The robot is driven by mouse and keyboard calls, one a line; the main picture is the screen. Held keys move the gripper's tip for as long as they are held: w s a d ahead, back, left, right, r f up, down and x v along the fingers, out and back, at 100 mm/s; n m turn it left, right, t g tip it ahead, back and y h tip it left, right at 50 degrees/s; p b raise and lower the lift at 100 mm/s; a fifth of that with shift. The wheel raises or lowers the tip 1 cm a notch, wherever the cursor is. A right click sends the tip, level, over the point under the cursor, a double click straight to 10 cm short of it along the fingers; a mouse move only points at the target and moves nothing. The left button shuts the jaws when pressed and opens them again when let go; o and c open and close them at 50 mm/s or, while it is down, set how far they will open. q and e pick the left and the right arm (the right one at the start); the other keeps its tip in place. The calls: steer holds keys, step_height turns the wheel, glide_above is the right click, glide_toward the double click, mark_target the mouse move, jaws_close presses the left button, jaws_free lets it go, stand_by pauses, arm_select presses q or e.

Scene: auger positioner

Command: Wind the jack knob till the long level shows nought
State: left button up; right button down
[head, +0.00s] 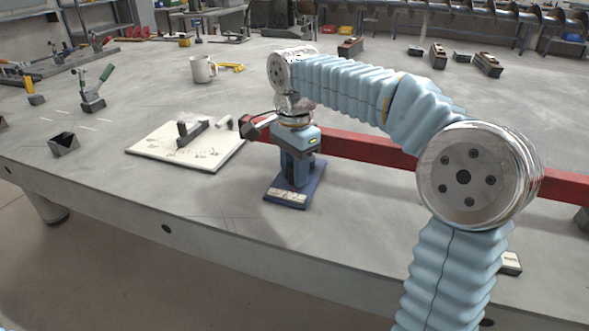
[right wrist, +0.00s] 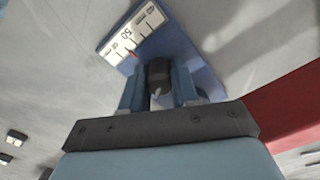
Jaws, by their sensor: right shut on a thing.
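My right gripper (head: 294,172) points down over a blue base (head: 291,196) on the bench. In the right wrist view, its two blue fingers (right wrist: 158,92) are shut on a dark round knob (right wrist: 158,70). Beyond the knob lies the blue base with a white scale (right wrist: 130,32). A red pointer mark shows near the figure 50; finer marks are too blurred to read. In the head view the knob is hidden by the gripper. A long red bar (head: 375,149) runs behind the gripper; I cannot tell whether it is the long level, and no reading shows.
A white board (head: 150,146) with a dark block (head: 192,133) lies left of the base. A mug (head: 203,69), a green-handled clamp (head: 95,92) and a small dark tray (head: 63,144) stand further left. Dark blocks (head: 487,64) lie at the back right. The bench's front edge is close.

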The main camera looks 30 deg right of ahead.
steer(key=shift+r+m, duration=0.1)
steer(key=shift+m, duration=1)
steer(key=c, duration=1.1)
jaws_free()
